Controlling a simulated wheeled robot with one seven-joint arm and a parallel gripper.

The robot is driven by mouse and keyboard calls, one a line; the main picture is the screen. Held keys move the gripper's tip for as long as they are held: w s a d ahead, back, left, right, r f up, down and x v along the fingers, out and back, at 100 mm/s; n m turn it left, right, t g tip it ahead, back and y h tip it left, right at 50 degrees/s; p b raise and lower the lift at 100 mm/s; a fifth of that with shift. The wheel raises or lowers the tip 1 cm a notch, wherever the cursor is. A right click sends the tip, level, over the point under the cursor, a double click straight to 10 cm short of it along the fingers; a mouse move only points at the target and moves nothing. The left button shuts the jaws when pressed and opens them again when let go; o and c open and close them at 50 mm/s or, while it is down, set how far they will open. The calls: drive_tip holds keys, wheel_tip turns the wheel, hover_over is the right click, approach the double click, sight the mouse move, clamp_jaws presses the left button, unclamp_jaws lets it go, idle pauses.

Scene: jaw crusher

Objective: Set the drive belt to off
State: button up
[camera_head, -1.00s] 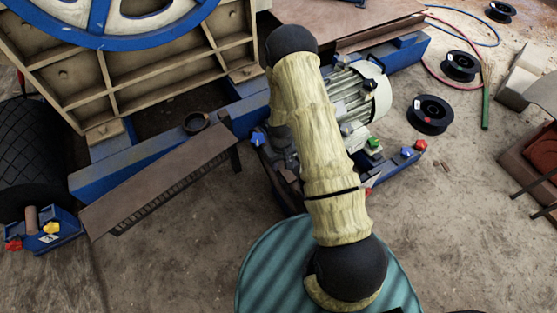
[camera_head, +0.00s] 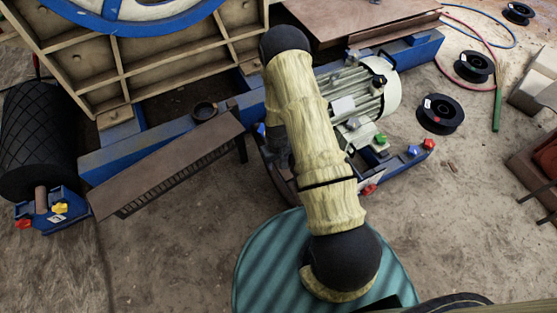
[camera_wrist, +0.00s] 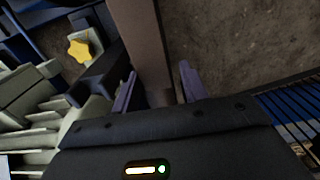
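The motor (camera_head: 350,98) with pale fins stands on a blue frame behind my arm, right of the big blue-rimmed wheel (camera_head: 130,12). Colored knobs sit around its base: blue (camera_head: 261,128), green (camera_head: 381,138) and red (camera_head: 430,143). I cannot tell any belt apart; my arm covers the area between motor and wheel frame. In the wrist view my gripper (camera_wrist: 158,88) is open, with its two purple-grey fingers apart. A brown bar (camera_wrist: 140,40) runs between and beyond them, with gaps showing beside it. A yellow star knob (camera_wrist: 79,50) lies left of the fingers. My gripper is hidden in the head view.
A brown guard plate (camera_head: 165,165) slopes along the blue beam. A dark roller (camera_head: 38,140) with yellow and red knobs stands at left. A teal ribbed drum top (camera_head: 270,270) is below my arm. Black spools (camera_head: 440,113) lie at right. Floor at lower left is clear.

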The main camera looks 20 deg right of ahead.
sight(278, 163)
drive_tip(key=shift+o, duration=0.7)
drive_tip(key=shift+d+r, duration=0.1)
drive_tip(key=shift+r, duration=0.15)
wheel_tip(278, 163, up, 17)
drive_tip(key=p, duration=0.5)
drive_tip(key=shift+f, duration=0.1)
